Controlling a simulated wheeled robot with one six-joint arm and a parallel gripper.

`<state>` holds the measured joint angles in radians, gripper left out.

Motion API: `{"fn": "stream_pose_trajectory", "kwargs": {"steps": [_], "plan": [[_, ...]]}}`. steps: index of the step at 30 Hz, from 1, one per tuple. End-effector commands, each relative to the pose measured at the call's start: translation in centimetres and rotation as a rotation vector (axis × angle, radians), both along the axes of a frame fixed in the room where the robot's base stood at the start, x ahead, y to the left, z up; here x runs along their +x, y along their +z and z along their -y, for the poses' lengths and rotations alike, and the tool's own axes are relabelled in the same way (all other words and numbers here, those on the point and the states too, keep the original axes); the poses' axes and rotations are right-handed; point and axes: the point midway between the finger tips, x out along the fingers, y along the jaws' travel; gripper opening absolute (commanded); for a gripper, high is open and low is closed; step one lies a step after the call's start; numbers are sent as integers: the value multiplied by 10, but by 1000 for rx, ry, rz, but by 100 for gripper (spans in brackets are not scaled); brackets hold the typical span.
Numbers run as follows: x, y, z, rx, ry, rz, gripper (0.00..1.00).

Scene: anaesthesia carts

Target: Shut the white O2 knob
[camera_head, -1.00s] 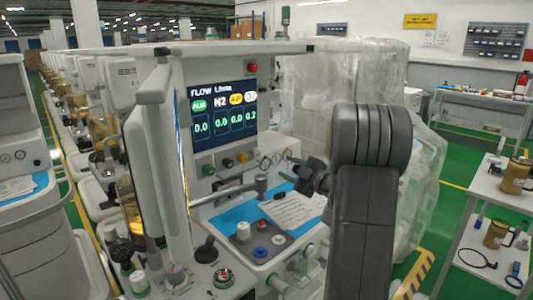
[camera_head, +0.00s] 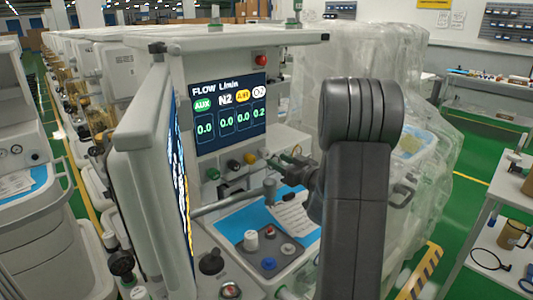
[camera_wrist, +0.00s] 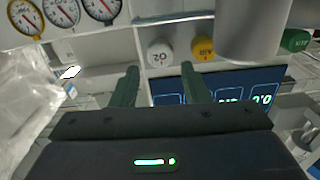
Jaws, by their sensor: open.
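The white O2 knob (camera_wrist: 160,53) shows in the wrist view, where its label appears upside down. In the head view it is a small pale knob (camera_head: 261,153) at the right end of the knob row below the flow screen (camera_head: 230,110). The screen reads 0.2 under O2 and 0.0 in the other columns. My gripper (camera_wrist: 159,80) is open and empty. In the wrist view its two green fingers point toward the panel, with the O2 knob beyond the gap between their tips. I see no contact. In the head view my gripper (camera_head: 290,166) is right of the knob.
The yellow AIR knob (camera_wrist: 203,48) is close beside the O2 knob. The green AUX knob (camera_wrist: 295,40) is farther right, with a grey cylinder (camera_wrist: 252,25) between. Round gauges (camera_wrist: 65,12) are at left. A large side monitor (camera_head: 150,180) stands left of the panel.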

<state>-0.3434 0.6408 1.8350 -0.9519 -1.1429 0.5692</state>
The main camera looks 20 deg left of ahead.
Motion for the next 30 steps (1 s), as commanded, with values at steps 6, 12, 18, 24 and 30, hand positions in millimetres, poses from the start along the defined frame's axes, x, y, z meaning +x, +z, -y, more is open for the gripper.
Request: {"fn": "stream_pose_trajectory", "kwargs": {"steps": [6, 12, 18, 24, 30], "plan": [[15, 1, -40, 0, 2, 1, 41], [23, 0, -58, 0, 1, 1, 41], [25, 0, -61, 0, 0, 1, 41], [25, 0, -61, -1, 0, 2, 32], [25, 0, -61, 0, 0, -1, 9]]}}
